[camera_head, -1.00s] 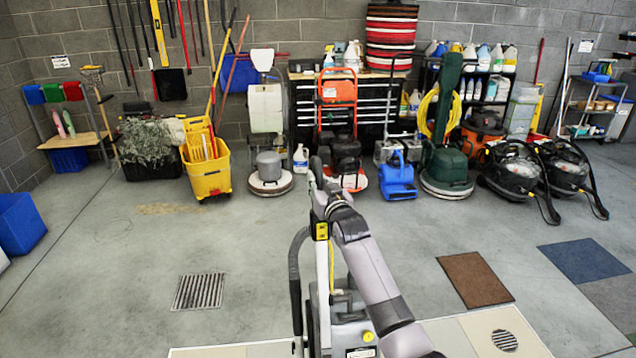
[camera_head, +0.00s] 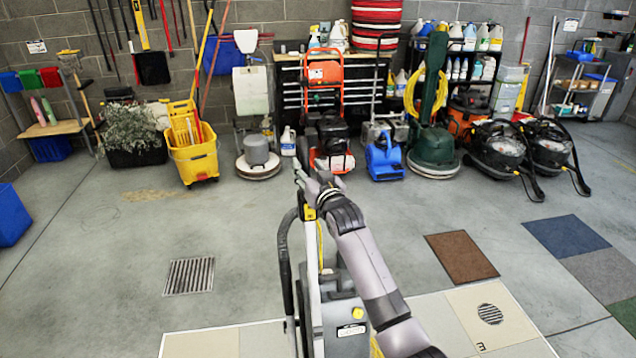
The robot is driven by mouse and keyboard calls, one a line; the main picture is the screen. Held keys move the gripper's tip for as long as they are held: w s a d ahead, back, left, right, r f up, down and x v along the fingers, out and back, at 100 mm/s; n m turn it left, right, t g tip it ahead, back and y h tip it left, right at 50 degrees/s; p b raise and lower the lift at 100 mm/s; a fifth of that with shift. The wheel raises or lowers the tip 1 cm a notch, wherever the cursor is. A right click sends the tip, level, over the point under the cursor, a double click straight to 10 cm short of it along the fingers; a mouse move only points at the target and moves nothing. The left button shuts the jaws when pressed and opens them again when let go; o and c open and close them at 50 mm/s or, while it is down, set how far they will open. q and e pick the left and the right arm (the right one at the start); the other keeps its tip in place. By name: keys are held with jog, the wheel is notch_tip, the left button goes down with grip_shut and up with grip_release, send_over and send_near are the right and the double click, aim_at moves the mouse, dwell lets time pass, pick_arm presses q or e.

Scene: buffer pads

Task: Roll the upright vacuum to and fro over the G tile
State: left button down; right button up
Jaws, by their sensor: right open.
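The upright vacuum (camera_head: 345,318), grey with a black hose on its left side and a tall pale handle, stands at the bottom centre on pale floor tiles. My right arm comes up from the bottom right. Its gripper (camera_head: 308,185) is at the top of the vacuum's handle, with the jaws open; I cannot tell whether they touch the handle. I cannot pick out the G tile. My left gripper is out of view.
Dark mats (camera_head: 461,257) lie right of the vacuum, and a floor grate (camera_head: 189,276) lies to the left. A yellow mop bucket (camera_head: 193,155), floor machines and canister vacuums (camera_head: 497,150) line the back wall. The grey floor between is clear.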

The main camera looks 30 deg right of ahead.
jog(key=s, duration=0.8)
jog(key=shift+s+a, duration=0.35)
jog(key=shift+a, duration=0.05)
jog(key=shift+f, duration=0.1)
